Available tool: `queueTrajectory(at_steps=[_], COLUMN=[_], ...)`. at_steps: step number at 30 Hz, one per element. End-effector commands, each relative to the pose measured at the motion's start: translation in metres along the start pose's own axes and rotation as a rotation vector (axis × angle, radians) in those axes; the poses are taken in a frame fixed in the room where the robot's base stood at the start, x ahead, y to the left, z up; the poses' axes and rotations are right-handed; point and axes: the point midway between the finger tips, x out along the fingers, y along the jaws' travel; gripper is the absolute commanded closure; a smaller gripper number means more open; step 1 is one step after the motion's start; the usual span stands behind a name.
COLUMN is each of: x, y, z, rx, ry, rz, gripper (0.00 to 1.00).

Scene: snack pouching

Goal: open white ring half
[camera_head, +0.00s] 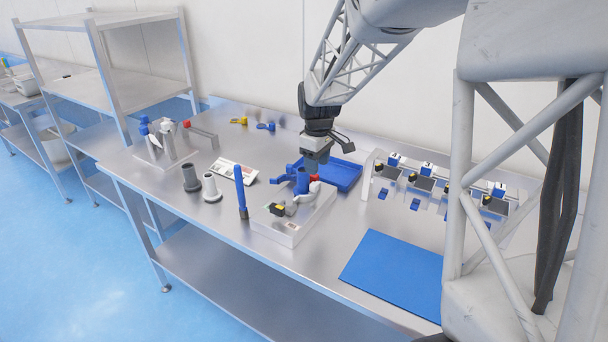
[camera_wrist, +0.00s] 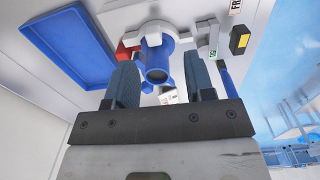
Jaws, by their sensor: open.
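A white ring (camera_wrist: 152,28) sits around the upper part of a blue tube (camera_wrist: 157,66) in the wrist view. A white arm-like piece (camera_wrist: 205,34) is to its right and a red piece (camera_wrist: 124,50) to its left. In the head view the blue tube (camera_head: 302,181) stands at the clear-sided fixture block (camera_head: 282,233), and the ring is mostly hidden there. My gripper (camera_wrist: 161,78) is open, with its two fingers on either side of the blue tube in the picture. I cannot tell whether they touch anything. In the head view my gripper (camera_head: 317,157) is above the tube.
A blue tray (camera_head: 342,175) lies behind the fixture. A yellow-and-black part (camera_head: 277,209) is on the block. A blue upright stick (camera_head: 240,190) and grey and white stands (camera_head: 211,188) are to the left. A blue mat (camera_head: 392,274) lies front right, with small devices behind it.

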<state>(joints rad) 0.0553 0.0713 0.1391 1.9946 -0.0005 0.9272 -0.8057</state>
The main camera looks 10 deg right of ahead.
Motion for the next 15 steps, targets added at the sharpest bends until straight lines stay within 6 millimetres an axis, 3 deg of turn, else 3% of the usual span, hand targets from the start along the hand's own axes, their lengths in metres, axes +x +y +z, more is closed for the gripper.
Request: queueTrajectory(at_steps=[6,15], x=[0.0106,0.011], y=[0.0123,0.013], z=[-0.0098,-0.0104], rx=[-0.032,-0.035], ry=[-0.006,-0.006], rz=[-0.007,-0.007], gripper=[0.51,0.51])
